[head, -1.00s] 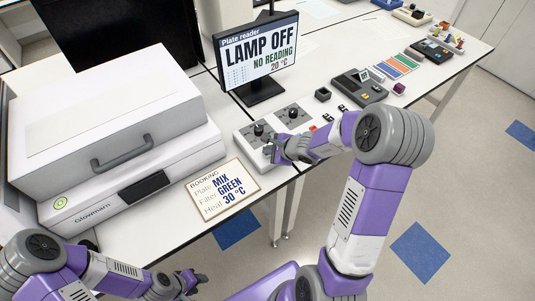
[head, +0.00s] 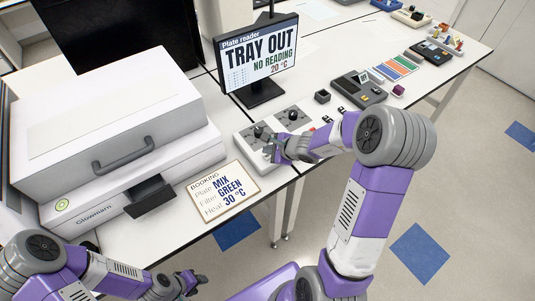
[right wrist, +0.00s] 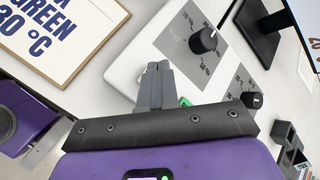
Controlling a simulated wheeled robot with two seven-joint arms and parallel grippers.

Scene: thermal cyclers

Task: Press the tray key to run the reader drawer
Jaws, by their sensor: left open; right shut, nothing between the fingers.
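The white plate reader (head: 110,150) stands at the left, with its dark drawer (head: 151,199) slid out at the front. The monitor (head: 258,58) reads "TRAY OUT, NO READING, 20 °C". My right gripper (head: 272,153) is shut and empty over the front of the white control box (head: 243,138). In the right wrist view its fingertips (right wrist: 159,68) are over the box (right wrist: 135,62), near a dial knob (right wrist: 203,40). A green patch (right wrist: 185,102) shows beside the fingers. I cannot make out the tray key. My left gripper (head: 197,280) is open and empty, off the table's front edge.
A booking card (head: 224,190) reading MIX, GREEN, 30 °C lies between reader and control box. A small dark cup (head: 322,96), a dark grey device (head: 360,89) and coloured strips (head: 396,67) lie to the right.

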